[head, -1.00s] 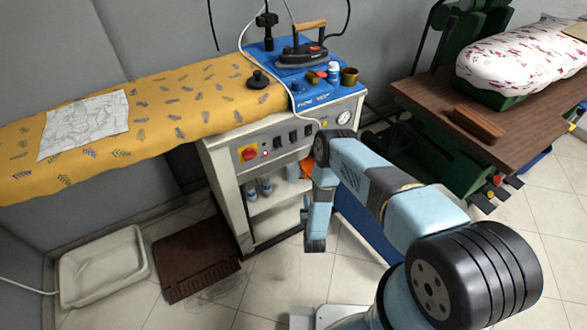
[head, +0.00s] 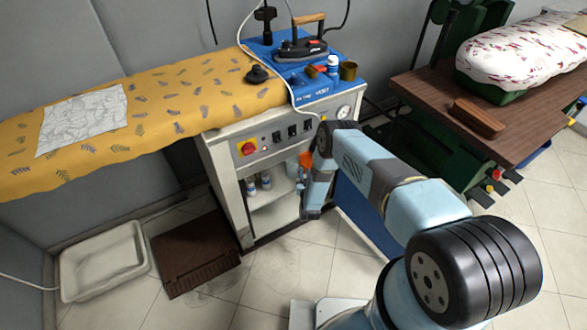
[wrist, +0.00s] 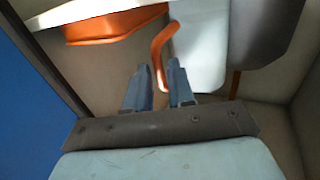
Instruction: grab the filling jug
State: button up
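The filling jug (wrist: 200,45) has a pale body and an orange handle (wrist: 161,50) in the wrist view. In the wrist view the lower end of the handle shows between the fingers. I cannot tell whether either finger touches it.
The white cabinet (head: 222,170) stands under the yellow ironing board (head: 170,115), with small bottles (head: 266,181) on its inner shelf. A blue panel (wrist: 30,95) is close at the left of the wrist view. An orange-edged white part (wrist: 75,15) is above it.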

jog(key=shift+w, duration=0.55)
jog(key=shift+c, duration=0.4)
grip_shut()
